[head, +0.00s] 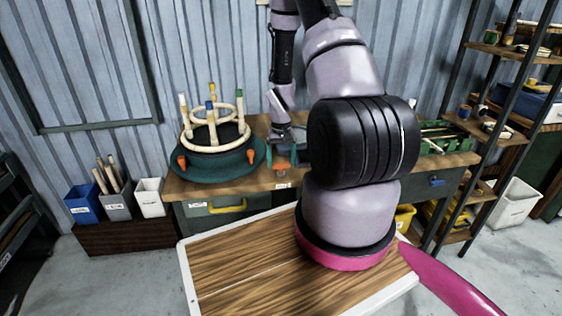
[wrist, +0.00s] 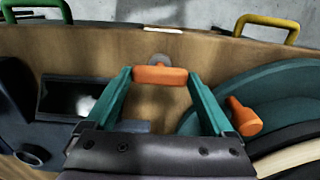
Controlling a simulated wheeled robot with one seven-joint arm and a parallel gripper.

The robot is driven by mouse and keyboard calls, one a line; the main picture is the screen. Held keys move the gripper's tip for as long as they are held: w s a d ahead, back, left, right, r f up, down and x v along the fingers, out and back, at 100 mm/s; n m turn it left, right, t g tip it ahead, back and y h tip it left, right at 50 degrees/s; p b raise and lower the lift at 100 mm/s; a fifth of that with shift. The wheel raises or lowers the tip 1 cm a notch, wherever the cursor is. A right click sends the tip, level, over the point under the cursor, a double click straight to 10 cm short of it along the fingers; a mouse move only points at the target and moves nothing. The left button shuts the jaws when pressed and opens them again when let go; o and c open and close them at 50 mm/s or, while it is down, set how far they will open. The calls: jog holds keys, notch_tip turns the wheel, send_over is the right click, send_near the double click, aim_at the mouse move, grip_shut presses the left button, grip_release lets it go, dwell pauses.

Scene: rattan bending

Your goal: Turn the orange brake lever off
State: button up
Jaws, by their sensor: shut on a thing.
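An orange lever with a horizontal bar-shaped handle (wrist: 160,76) is at the wooden bench's front edge, on a grey round mount. In the head view the orange lever (head: 281,166) shows small, just right of the teal turntable (head: 210,166). My gripper (wrist: 160,77) has its two teal fingers on either end of the handle and is shut on it. In the head view my gripper (head: 280,158) is partly hidden by its wrist. The turntable (wrist: 285,88) also shows at right in the wrist view, with an orange knob (wrist: 244,115) near my right finger.
The turntable carries a rattan ring frame (head: 213,125) with upright posts. A dark box-like fixture (wrist: 75,97) lies left of my gripper. Yellow (wrist: 268,24) and green (wrist: 38,8) drawer handles are on the bench front. A shelf rack stands at right.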

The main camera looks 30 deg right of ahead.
dwell(0.3)
jog(key=o, duration=1.1)
notch_tip(320, 180, up, 11)
jog(key=shift+f, duration=0.1)
notch_tip(320, 180, up, 12)
jog(key=t, duration=0.2)
send_over(281, 163)
jog(key=a, duration=0.3)
jog(key=s+a+r+t, duration=0.1)
jog(key=s+a+r, duration=0.15)
jog(key=r, duration=0.25)
jog(key=s+a+r, duration=0.1)
jog(key=s+r, duration=0.2)
jog(key=r, duration=0.3)
jog(key=s+a+r+t, duration=0.1)
jog(key=s+a+r, duration=0.1)
jog(key=s+r, duration=0.2)
jog(key=s+a+r+t+y, duration=0.1)
jog(key=s+a+r, duration=0.1)
jog(key=s+r, duration=0.2)
jog(key=s+a+r+t+y, duration=0.1)
jog(key=s+a+r+t, duration=0.1)
jog(key=s, duration=0.4)
jog(key=shift+s+a+r+m, duration=0.15)
jog(key=shift+a+r+m, duration=0.1)
jog(key=shift+r, duration=0.4)
jog(key=shift+s+a+r+m, duration=0.15)
jog(key=shift+a+r, duration=0.1)
jog(key=shift+r, duration=0.4)
